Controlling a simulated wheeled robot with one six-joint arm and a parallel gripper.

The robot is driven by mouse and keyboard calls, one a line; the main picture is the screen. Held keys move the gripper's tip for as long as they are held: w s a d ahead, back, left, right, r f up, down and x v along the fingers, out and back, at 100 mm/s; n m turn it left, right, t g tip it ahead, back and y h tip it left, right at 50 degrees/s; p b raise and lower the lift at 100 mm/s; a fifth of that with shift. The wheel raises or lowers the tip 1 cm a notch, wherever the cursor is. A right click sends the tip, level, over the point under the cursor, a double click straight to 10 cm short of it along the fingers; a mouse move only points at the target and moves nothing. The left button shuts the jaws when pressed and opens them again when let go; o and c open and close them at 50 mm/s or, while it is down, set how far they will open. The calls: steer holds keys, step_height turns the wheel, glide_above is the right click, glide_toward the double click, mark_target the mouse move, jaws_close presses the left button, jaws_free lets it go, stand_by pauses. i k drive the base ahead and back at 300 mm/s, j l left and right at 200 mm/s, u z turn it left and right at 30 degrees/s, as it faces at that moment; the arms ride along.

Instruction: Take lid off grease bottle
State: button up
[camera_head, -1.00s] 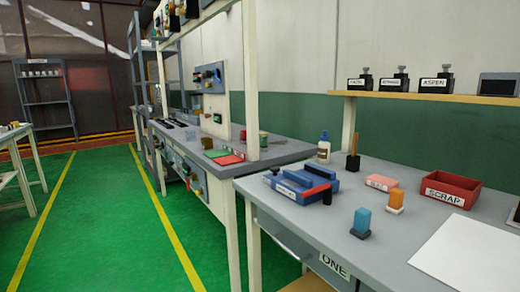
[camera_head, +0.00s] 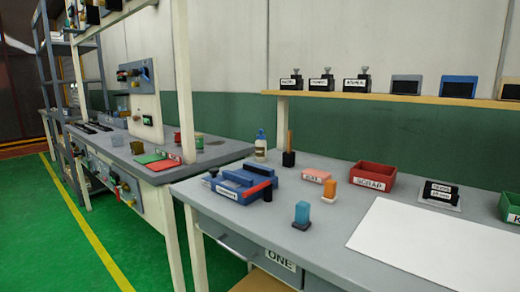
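A small bottle (camera_head: 261,149) with a pale body, a brown label and a blue top stands upright at the back left of the near grey table (camera_head: 240,243). Its label is too small to read, so I cannot tell if it is the grease bottle. Its blue top is on it. My gripper is not in view.
Beside the bottle stands a black holder with a wooden handle (camera_head: 289,146). A red SCRAP bin (camera_head: 373,179) and a white sheet (camera_head: 430,247) lie right. Green floor is clear at left.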

mark_target(261, 136)
steer(key=i+j+z, duration=0.35)
steer(key=i+j, duration=0.5)
steer(key=i, duration=0.25)
steer(key=i+j+z, duration=0.35)
steer(key=i+j, duration=0.6)
steer(key=j, duration=0.15)
